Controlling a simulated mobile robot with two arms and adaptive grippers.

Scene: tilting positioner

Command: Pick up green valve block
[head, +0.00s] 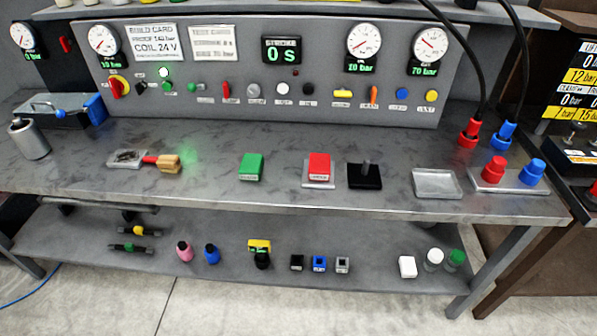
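The green valve block (251,167) lies on the grey workbench top (220,192), left of the red block. It is a small box with a pale front face and lies apart from the things around it. Nothing touches or covers it. Neither of my grippers shows in the head view.
A red block (319,167) sits on a light plate, beside a black base with a peg (365,175). A wooden-headed brush (167,163) lies left near a green glow. An empty tray (436,184) is right. The control panel (270,108) stands behind; bare bench surrounds the green block.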

